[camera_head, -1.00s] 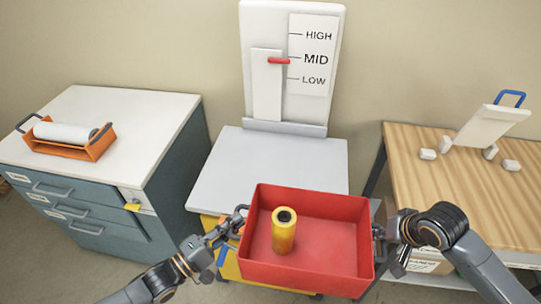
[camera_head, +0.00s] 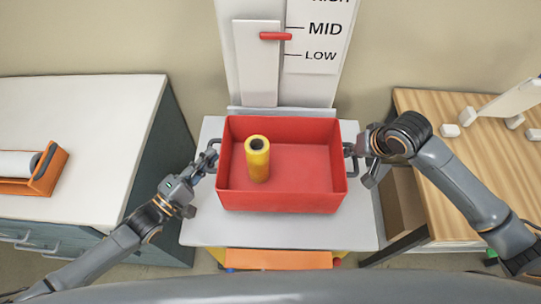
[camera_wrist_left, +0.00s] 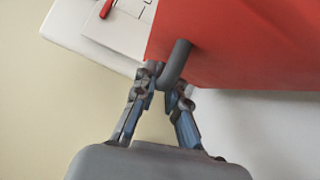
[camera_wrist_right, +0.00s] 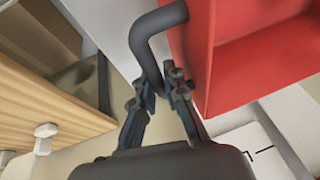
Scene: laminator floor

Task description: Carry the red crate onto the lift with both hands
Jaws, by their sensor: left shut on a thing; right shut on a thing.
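The red crate (camera_head: 305,180) is over the lift's light grey platform (camera_head: 205,232) in the head view. I cannot tell whether it rests on the platform or hangs just above it. A yellow roll (camera_head: 257,160) stands upright inside, left of the middle. My left gripper (camera_head: 208,160) is shut on the crate's left dark handle, which shows in the left wrist view (camera_wrist_left: 177,62). My right gripper (camera_head: 358,150) is shut on the right handle, seen in the right wrist view (camera_wrist_right: 150,45). The lift's red pointer (camera_head: 275,36) sits between MID and LOW, nearer MID.
A white-topped cabinet (camera_head: 80,110) stands at the left with an orange holder (camera_head: 48,172) on it. A wooden table (camera_head: 450,190) stands at the right with white pieces on it. Bare platform shows in front of the crate.

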